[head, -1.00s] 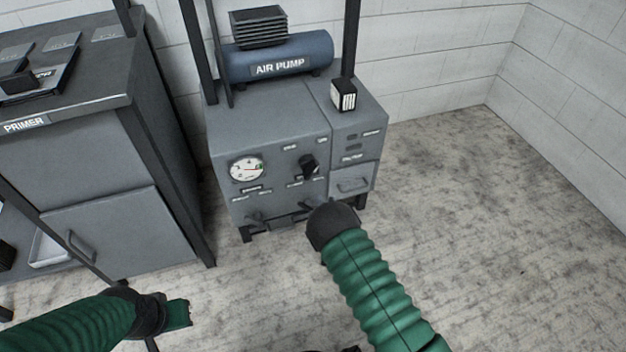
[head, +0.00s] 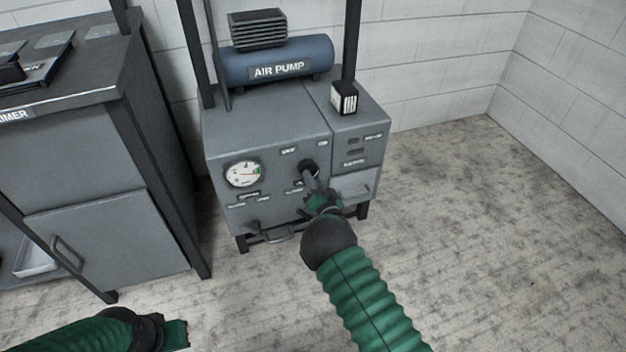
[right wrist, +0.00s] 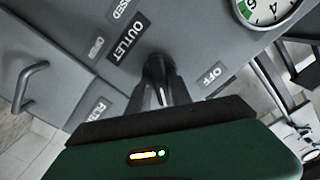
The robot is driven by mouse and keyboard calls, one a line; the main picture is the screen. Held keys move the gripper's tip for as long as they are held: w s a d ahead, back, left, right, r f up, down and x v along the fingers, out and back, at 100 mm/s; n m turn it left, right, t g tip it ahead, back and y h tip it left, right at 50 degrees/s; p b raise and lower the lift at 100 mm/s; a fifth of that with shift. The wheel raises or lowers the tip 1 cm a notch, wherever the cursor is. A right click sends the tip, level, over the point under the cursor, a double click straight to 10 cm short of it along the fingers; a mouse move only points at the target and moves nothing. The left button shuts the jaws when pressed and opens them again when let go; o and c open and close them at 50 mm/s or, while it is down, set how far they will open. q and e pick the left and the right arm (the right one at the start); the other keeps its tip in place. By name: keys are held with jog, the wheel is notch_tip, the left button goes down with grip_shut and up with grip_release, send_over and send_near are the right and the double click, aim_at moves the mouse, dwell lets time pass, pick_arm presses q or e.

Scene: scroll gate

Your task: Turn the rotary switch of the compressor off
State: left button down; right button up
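The compressor (head: 265,150) is a grey cabinet with a blue AIR PUMP tank (head: 278,62) on top. Its black rotary switch (head: 307,166) is on the front face, right of the round gauge (head: 243,174). My right gripper (head: 314,184) is at the switch, its fingers reaching up to it from below. In the right wrist view the dark switch (right wrist: 158,68) is straight ahead, close to the fingers, between the OUTLET and OFF labels. My left gripper (head: 184,336) is low at the left, away from the cabinet.
A grey cabinet labelled PRIMER (head: 85,150) stands at the left. A small black-and-white box (head: 344,98) sits on top. Floor at the right is clear.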

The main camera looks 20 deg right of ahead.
grip_shut()
jog(key=shift+a+f+n+p, duration=0.1)
jog(key=shift+n+p, duration=0.75)
jog(key=shift+n, duration=2.6)
jog(key=shift+a+f+n+p, duration=0.1)
jog(key=shift+n+p, duration=0.7)
jog(key=shift+n, duration=2.65)
jog(key=shift+s, duration=0.1)
jog(key=shift+o, duration=1.2)
grip_release()
jog(key=shift+o, duration=0.8)
jog(key=shift+r, duration=0.1)
